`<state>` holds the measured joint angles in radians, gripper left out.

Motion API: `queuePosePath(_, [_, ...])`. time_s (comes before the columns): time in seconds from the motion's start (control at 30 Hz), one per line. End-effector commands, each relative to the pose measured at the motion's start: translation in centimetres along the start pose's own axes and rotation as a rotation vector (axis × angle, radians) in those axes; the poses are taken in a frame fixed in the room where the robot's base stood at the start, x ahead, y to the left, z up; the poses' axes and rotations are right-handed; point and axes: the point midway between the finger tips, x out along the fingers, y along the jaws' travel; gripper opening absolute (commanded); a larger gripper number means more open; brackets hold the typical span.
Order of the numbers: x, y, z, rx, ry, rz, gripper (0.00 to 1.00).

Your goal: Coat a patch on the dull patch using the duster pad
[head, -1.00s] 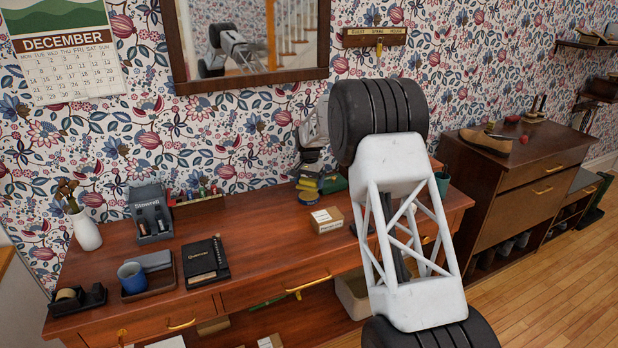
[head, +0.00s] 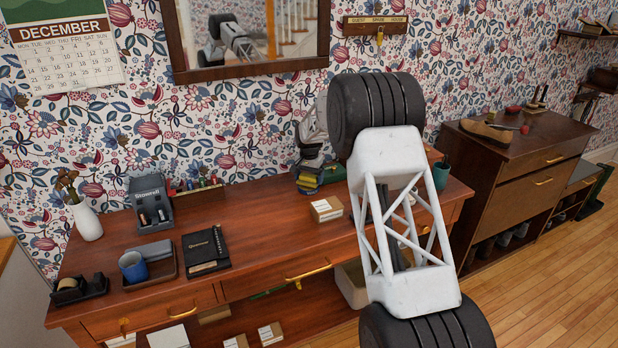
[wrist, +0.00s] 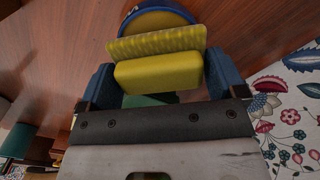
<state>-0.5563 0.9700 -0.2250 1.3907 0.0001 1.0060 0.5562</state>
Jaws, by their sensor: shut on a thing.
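My gripper (wrist: 158,88) is shut on the yellow duster pad (wrist: 158,72), with a blue finger on each side of it. The pad has a ribbed yellow face towards the desk. A round blue-rimmed tin (wrist: 185,13) with ochre contents is just beyond the pad in the wrist view, partly hidden by it; I cannot tell whether they touch. In the head view the gripper and the pad (head: 309,181) are low over the back of the desk, left of my arm. I cannot make out the dull patch.
The wooden desk (head: 270,225) has clear room in its middle. A small carton (head: 326,208) is in front of the gripper. A black notebook (head: 206,249), a tray with a blue mug (head: 133,266) and a tape dispenser (head: 79,289) stand left. The papered wall is close behind.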

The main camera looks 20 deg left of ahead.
Motion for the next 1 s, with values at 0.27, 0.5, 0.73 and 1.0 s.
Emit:
queuePosePath(0.27, [-0.01, -0.01, 0.00, 0.000, 0.000, 0.000, 0.71])
queuePosePath(0.5, [0.12, 0.00, -0.01, 0.000, 0.000, 0.000, 0.71])
queuePosePath(0.73, [0.30, -0.01, -0.01, 0.000, 0.000, 0.000, 0.71])
queuePosePath(1.0, [0.53, -0.01, -0.01, 0.000, 0.000, 0.000, 0.71])
